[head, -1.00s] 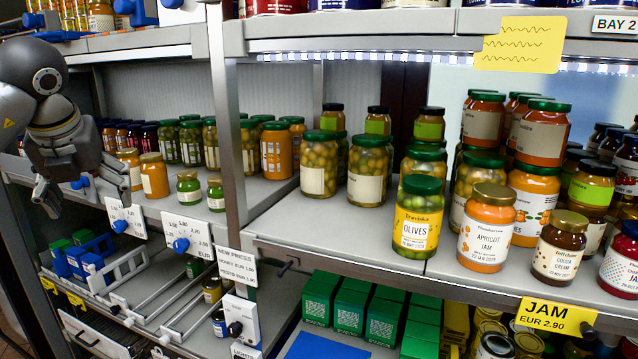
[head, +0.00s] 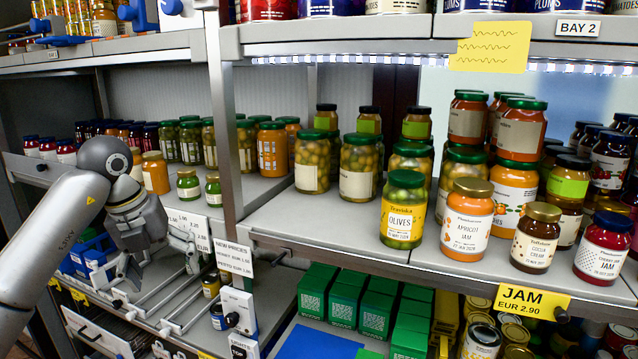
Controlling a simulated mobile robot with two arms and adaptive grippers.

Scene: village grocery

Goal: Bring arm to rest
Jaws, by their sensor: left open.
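My left arm comes in from the left in the head view. My left gripper (head: 160,268) is open and empty. It hangs in front of the left bay, over the edge of the middle shelf, with its fingers in front of the price tags. No jar is between its fingers. My right gripper is out of view.
On the right shelf stand an olives jar (head: 403,210), an apricot jam jar (head: 467,220) and a cocoa cream jar (head: 536,238). A grey upright (head: 222,130) divides the bays.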

